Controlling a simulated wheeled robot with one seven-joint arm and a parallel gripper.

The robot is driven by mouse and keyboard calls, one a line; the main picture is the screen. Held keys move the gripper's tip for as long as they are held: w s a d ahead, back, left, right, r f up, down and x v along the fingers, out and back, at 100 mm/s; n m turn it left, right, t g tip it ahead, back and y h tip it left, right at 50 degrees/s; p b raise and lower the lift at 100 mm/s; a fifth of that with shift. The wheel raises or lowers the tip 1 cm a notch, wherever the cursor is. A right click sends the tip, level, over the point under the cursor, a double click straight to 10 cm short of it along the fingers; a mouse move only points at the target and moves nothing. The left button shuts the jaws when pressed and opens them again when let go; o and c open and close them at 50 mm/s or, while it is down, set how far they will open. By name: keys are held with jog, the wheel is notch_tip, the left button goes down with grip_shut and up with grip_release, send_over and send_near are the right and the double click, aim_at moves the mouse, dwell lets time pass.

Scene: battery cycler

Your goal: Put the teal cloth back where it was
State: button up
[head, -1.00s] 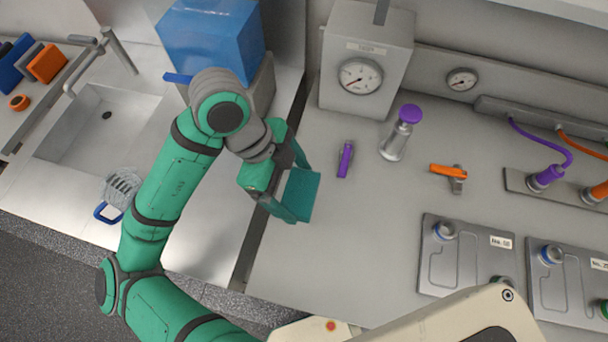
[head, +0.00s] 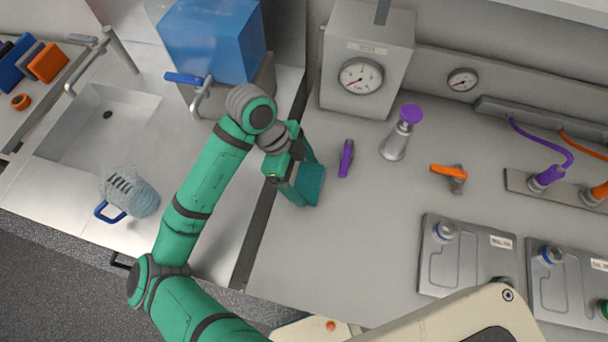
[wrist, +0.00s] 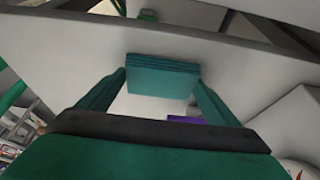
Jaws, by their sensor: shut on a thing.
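The teal cloth (head: 311,184) looks like a folded, flat block. My gripper (head: 300,177) is shut on it, above the left part of the grey bench in the head view. In the wrist view the cloth (wrist: 162,76) sits between the two fingertips of my gripper (wrist: 160,85), with its layered folded edges showing. I cannot tell whether the cloth's lower edge touches the bench.
Further right are a purple-topped post (head: 402,132) and an orange handle (head: 449,171). A gauge box (head: 366,62) stands behind. The bench (head: 350,245) in front is clear. A sink (head: 95,125) lies left.

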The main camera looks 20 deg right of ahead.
jog(key=o, duration=0.9)
jog(key=shift+f, duration=0.1)
jog(key=v, duration=1.2)
jog(key=shift+w, duration=0.1)
